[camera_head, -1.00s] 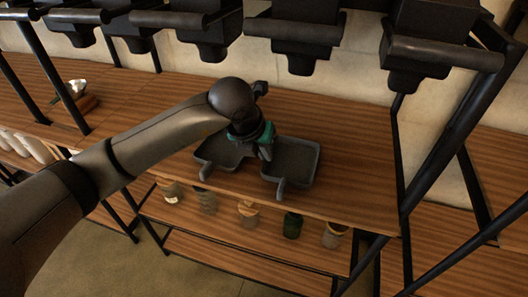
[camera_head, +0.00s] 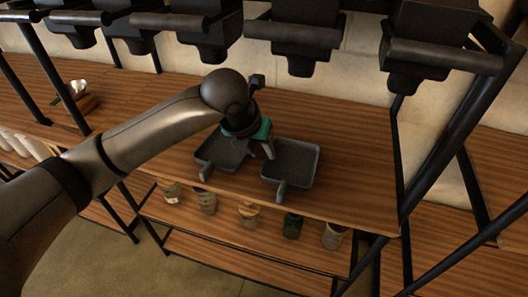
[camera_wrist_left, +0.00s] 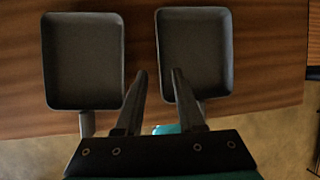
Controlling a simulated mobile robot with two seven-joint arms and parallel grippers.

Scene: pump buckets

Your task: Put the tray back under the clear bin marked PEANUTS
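Two dark grey trays with handles lie side by side on the wooden counter: a left tray (camera_head: 222,153) and a right tray (camera_head: 297,160). Both handles point to the counter's front edge. The left tray (camera_wrist_left: 83,62) and right tray (camera_wrist_left: 195,48) also show in the left wrist view. My left gripper (camera_head: 269,153) hangs between and above them. In the left wrist view its fingers (camera_wrist_left: 159,76) are apart with nothing between them; one fingertip overlaps the right tray's edge in the picture. My right gripper is out of view. No PEANUTS label is readable.
Dark bins (camera_head: 313,35) hang in a row above the counter (camera_head: 350,125). Black frame posts (camera_head: 455,130) stand at the right. Several jars (camera_head: 249,215) stand on a lower shelf. The counter right of the trays is clear.

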